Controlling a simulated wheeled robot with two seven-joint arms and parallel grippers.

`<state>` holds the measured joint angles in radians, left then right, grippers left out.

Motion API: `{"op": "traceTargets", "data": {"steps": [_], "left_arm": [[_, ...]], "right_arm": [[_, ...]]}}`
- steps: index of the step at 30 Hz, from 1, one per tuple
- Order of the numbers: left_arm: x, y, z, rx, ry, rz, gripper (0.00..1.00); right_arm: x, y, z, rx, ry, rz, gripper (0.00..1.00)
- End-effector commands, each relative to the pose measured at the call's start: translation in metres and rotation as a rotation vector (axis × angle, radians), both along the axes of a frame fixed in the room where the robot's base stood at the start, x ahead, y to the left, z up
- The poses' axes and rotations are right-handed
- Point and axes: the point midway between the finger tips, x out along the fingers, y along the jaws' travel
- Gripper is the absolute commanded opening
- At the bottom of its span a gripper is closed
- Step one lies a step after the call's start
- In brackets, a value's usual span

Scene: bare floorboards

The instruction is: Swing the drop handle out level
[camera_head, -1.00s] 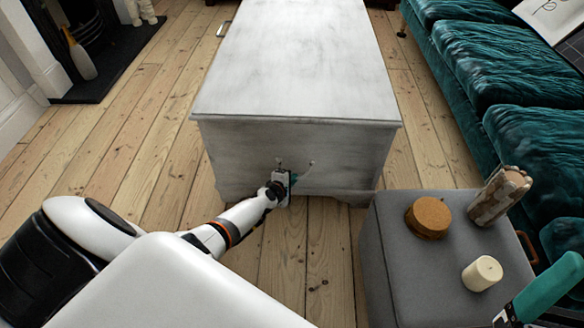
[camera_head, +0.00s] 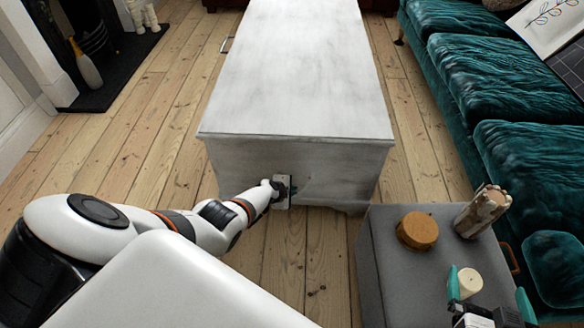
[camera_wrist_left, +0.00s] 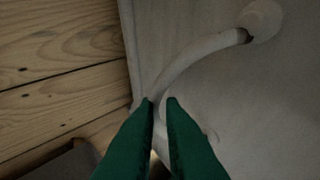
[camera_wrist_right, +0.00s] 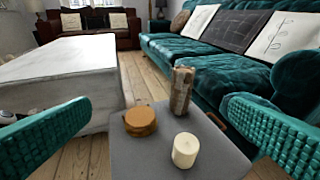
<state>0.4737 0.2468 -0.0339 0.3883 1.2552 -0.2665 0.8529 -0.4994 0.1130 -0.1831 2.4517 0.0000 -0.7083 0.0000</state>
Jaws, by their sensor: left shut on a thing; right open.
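The white-grey chest (camera_head: 300,90) stands on the floorboards, its end panel facing me. The drop handle (camera_wrist_left: 190,62) is a pale curved bar in the left wrist view. It runs from a round mount at upper right down to my left fingertips (camera_wrist_left: 161,103), which are shut on its lower part. In the head view my left gripper (camera_head: 283,191) is against the chest's end panel and hides most of the handle. The handle's other end is hidden by the fingers. My right gripper (camera_head: 490,294) is open and empty at the lower right; its spread fingers also frame the right wrist view.
A grey ottoman (camera_head: 382,262) stands at right, bearing a round brown box (camera_head: 417,231), a cream candle (camera_head: 469,282) and a rough upright piece (camera_head: 482,211). A teal sofa (camera_head: 480,75) lines the right side. Bare floor (camera_head: 140,135) lies left of the chest.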

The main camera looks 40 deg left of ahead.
Motion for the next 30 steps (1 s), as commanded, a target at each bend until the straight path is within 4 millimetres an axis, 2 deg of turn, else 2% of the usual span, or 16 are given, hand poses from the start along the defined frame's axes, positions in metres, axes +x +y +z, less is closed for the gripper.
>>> {"op": "traceTargets", "data": {"steps": [1,6,13,17,24,30], "left_arm": [[0.002,0.002,0.006,-0.008,0.012,0.004,0.00],[0.002,0.002,0.010,-0.047,0.074,0.003,0.00],[0.003,0.002,0.016,-0.116,0.183,0.002,0.00],[0.004,0.001,0.019,-0.159,0.250,-0.001,0.00],[0.005,0.002,0.025,-0.218,0.345,-0.002,0.00],[0.005,0.002,0.029,-0.241,0.386,0.001,0.00]], "right_arm": [[-0.005,-0.003,-0.005,-0.013,0.053,-0.003,1.00],[-0.022,-0.011,-0.028,-0.051,0.218,-0.016,1.00],[-0.030,-0.014,-0.039,-0.068,0.289,-0.020,1.00],[-0.021,-0.010,-0.031,-0.051,0.216,-0.015,1.00],[0.000,0.000,-0.002,0.000,0.001,0.001,1.00],[0.008,0.005,0.015,0.027,-0.110,0.007,1.00]]}}
